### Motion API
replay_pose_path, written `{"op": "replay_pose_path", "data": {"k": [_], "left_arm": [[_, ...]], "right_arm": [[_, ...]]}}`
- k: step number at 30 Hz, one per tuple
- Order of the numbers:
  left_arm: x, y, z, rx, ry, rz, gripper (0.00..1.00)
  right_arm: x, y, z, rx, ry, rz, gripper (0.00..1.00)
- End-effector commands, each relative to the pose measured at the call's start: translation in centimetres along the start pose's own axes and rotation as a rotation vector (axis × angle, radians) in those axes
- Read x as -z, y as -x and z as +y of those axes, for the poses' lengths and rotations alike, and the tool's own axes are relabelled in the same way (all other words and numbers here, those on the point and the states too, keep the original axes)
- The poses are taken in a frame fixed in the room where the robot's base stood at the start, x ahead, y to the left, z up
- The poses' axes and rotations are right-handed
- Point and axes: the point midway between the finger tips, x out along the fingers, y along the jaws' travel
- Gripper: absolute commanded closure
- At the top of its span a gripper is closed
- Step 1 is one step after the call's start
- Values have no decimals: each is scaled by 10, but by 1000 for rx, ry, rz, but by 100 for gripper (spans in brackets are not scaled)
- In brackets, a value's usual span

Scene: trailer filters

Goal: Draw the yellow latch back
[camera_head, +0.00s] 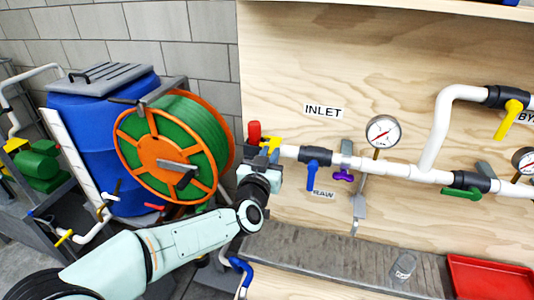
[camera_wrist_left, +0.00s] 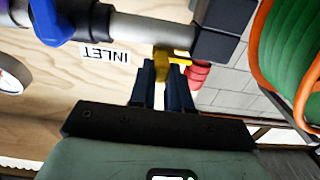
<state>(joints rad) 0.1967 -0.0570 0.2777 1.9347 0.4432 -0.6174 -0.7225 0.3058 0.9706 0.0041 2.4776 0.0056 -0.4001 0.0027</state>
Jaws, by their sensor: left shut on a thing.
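The yellow latch (camera_head: 274,143) is at the left end of the white inlet pipe, on the edge of the wooden panel. In the left wrist view the yellow latch (camera_wrist_left: 162,64) shows between and just beyond my fingers, below the grey pipe. My left gripper (camera_head: 268,158) reaches up to the latch from below. In the left wrist view my left gripper (camera_wrist_left: 164,75) is shut on the latch's yellow tab. A red part (camera_head: 254,132) sits just left of the latch. My right gripper does not show.
A blue valve handle (camera_head: 312,174) hangs from the pipe right of my gripper, with a gauge (camera_head: 383,131) beyond. A green hose reel (camera_head: 177,145) stands close on the left. A clear cup (camera_head: 403,266) and red tray (camera_head: 490,280) are on the ledge.

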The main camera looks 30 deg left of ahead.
Motion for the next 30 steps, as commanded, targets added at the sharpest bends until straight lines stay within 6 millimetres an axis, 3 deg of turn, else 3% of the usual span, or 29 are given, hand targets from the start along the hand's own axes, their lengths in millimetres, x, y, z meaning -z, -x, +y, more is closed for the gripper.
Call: {"op": "replay_pose_path", "data": {"k": [6,7,9,20,23,30], "left_arm": [[1,1,8,-19,0,1,100],[1,1,9,-20,0,1,73],[1,1,8,-19,0,1,57],[1,6,6,-14,-1,1,57],[1,18,6,-14,-1,3,57],[2,72,5,-15,-3,4,57]], "right_arm": [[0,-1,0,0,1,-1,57],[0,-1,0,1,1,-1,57],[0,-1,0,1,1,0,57],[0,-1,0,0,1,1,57],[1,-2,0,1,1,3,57],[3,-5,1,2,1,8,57]]}}
